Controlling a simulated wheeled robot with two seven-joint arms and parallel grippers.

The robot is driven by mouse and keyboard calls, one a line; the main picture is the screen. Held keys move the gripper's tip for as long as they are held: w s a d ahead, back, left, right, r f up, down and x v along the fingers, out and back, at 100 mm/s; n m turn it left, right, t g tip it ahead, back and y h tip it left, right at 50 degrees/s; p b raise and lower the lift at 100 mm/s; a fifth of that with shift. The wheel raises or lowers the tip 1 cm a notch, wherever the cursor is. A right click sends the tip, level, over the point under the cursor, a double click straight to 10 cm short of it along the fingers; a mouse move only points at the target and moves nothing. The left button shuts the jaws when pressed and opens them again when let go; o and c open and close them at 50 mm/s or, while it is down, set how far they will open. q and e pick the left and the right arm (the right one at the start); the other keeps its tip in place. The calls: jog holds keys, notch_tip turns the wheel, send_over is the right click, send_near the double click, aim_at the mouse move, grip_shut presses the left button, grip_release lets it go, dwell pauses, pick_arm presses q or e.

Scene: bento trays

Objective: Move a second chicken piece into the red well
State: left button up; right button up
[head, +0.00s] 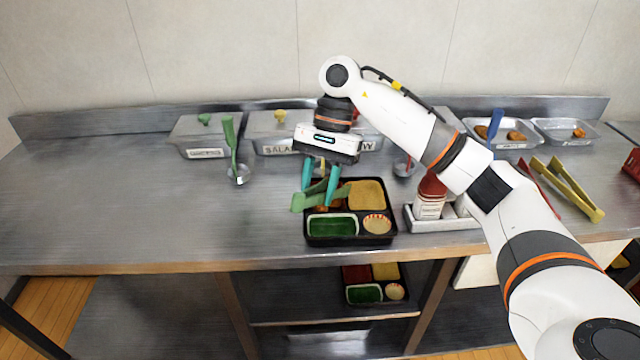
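My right gripper (320,198) points down over the upper-left part of the black bento tray (350,241). Its two teal fingers stand apart, with green tongs (299,203) between them; the grip seems to be on the tongs, though the contact is partly hidden. The red well lies under the gripper and tongs and is mostly hidden. A small orange-brown patch (321,208) shows there, perhaps chicken. Brown pieces that look like chicken (515,135) lie in a metal pan (497,145) at the back right. My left gripper is out of view.
The tray also has a tan-filled well (367,194), a green well (332,227) and a round cup (377,224). Right of it stands a bottle (430,198) in a white caddy (440,224). Yellow tongs (575,190) lie farther right. The left counter is clear.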

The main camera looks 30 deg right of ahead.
jog(key=shift+f, duration=0.15)
notch_tip(320, 180, up, 12)
jog(key=p, duration=0.8)
jog(key=shift+a, duration=0.15)
jog(key=shift+w, duration=0.1)
jog(key=shift+c, duration=0.7)
notch_tip(320, 180, up, 8)
jog(key=p, duration=0.6)
jog(key=shift+p, duration=0.4)
